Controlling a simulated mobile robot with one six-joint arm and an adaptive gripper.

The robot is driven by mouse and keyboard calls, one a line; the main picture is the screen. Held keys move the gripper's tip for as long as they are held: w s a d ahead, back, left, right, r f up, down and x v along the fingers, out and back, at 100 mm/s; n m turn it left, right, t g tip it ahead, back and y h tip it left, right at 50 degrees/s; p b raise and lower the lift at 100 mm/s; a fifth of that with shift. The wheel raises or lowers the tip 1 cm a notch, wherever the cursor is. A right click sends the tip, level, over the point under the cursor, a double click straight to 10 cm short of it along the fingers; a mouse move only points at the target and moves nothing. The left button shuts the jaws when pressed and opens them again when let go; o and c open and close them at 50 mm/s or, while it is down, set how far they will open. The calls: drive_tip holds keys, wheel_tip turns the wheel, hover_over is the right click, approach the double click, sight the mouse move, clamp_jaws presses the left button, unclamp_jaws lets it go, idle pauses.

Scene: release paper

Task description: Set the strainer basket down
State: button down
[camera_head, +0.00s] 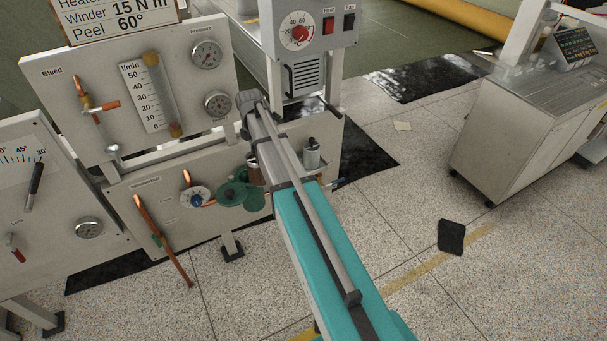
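I cannot make out a strainer basket in the head view. A green round fitting (238,191) is on the lower front panel, partly behind my arm. A small brown cylindrical part (253,172) shows just above it, close to my arm; I cannot tell what it is. My teal and grey arm reaches from the bottom edge up to the panels. My gripper does not show clearly, and whether it holds anything is hidden.
The upper panel (190,55) carries gauges, a scale tube and a copper-coloured bleed handle. A copper-coloured lever (163,240) leans out from the lower panel. A grey cabinet (505,150) stands at right. A dark flat piece (451,237) lies on otherwise mostly open speckled floor.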

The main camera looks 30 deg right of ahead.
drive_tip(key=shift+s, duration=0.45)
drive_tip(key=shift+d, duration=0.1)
